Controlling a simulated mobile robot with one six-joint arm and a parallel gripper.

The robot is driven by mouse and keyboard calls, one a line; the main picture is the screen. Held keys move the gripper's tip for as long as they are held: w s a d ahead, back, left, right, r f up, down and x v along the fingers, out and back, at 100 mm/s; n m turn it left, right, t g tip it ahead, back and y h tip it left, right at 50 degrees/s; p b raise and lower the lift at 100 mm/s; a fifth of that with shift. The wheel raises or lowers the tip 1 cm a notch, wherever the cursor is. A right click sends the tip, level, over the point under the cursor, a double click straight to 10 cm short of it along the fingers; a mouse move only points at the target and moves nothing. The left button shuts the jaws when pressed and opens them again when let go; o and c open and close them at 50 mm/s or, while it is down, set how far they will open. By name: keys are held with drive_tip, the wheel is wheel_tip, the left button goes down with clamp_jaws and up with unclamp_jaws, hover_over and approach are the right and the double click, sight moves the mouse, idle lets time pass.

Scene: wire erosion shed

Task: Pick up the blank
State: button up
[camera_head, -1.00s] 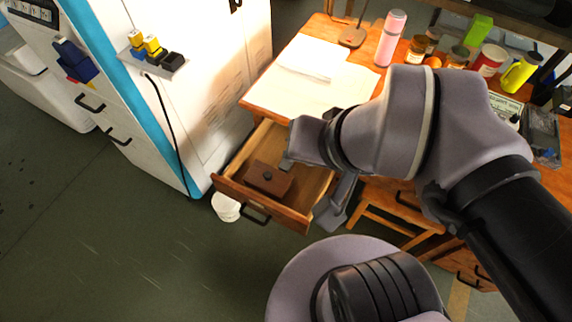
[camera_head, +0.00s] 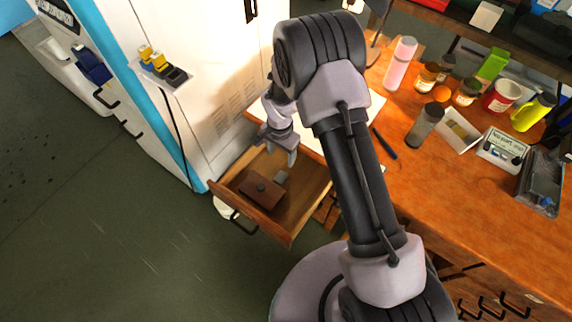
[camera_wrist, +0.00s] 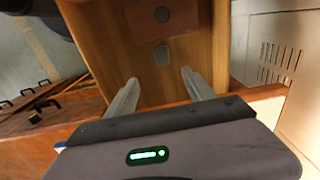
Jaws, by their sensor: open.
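The blank appears to be the small grey block (camera_head: 281,176) lying on the floor of the open wooden drawer (camera_head: 295,219). It also shows in the wrist view (camera_wrist: 161,55), ahead of and between the finger lines. My gripper (camera_head: 279,151) is above the back part of the drawer, with its fingers apart and nothing between them. In the wrist view my gripper (camera_wrist: 160,79) is open and short of the block, not touching it.
A brown box with a dark round knob (camera_head: 261,190) lies in the drawer close to the block. A white machine cabinet (camera_head: 205,70) stands left of the drawer. The bench top (camera_head: 400,180) carries bottles, jars and a pink flask (camera_head: 400,62).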

drive_tip(key=b, duration=0.3)
hover_over(281, 177)
wheel_tip(281, 177, down, 11)
drive_tip(key=shift+s+r, duration=0.15)
drive_tip(key=f+b, duration=0.2)
drive_tip(key=f, duration=0.3)
drive_tip(key=shift+w+f, duration=0.2)
drive_tip(key=shift+r, duration=0.15)
drive_tip(key=shift+c, duration=0.9)
clamp_jaws()
